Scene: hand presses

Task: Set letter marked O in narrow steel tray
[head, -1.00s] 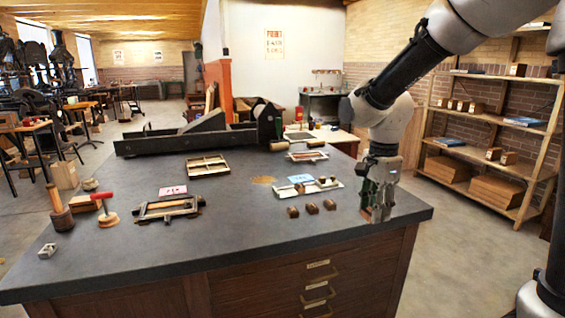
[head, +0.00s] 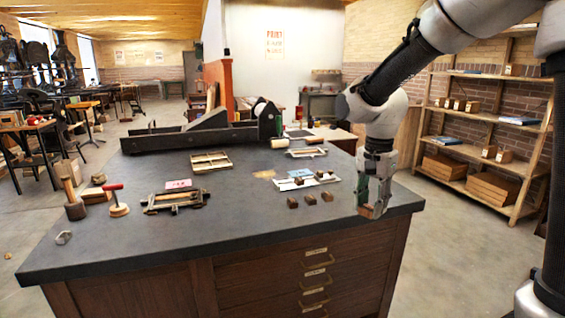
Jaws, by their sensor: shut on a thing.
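My gripper (head: 372,209) points down close above the right front part of the dark table. It is shut on a small brown letter block (head: 367,212), which shows low between the fingers. Its letter is too small to read, so I cannot tell whether it is the O. A narrow, pale steel tray (head: 296,187) lies to the left of my gripper, with small blocks in its right part.
A blue card (head: 301,173) lies behind the tray. Another shallow tray (head: 306,152) and a divided wooden frame (head: 211,162) lie farther back. A clamped frame (head: 175,200) and a red-handled tool (head: 117,201) are at left. The front middle of the table (head: 255,230) is clear.

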